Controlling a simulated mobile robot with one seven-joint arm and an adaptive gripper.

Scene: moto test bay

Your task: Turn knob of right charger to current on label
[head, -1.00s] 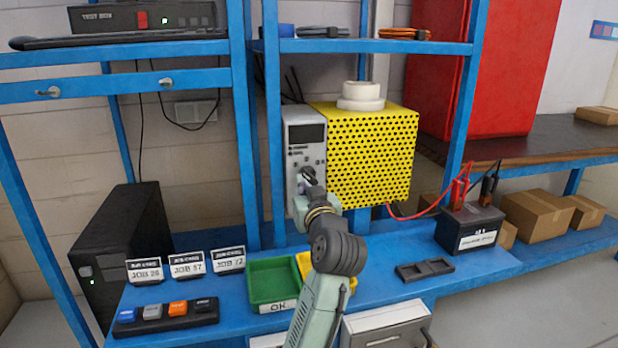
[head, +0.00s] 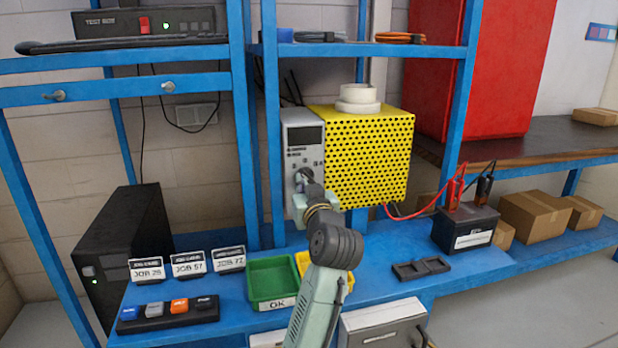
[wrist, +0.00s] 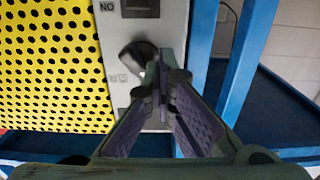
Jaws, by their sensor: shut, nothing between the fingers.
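The charger is a yellow perforated box (head: 370,155) with a grey control panel (head: 303,140) on its left. A dark round knob (wrist: 135,55) sits on that panel in the wrist view; in the head view my gripper (head: 305,182) partly covers it. In the wrist view my gripper (wrist: 164,72) is shut and empty. Its tips overlap the knob's edge in the picture; I cannot tell whether they touch it. The knob's setting is not readable. A black battery (head: 467,228) with red and black clamps carries a white label (head: 474,240), too small to read.
Blue rack posts (head: 273,130) stand close beside the panel. White tape rolls (head: 358,97) lie on the charger. A green OK tray (head: 271,283), a yellow tray (head: 302,262) and JOB cards (head: 188,263) are on the bench below. A black tray (head: 421,267) lies near the battery.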

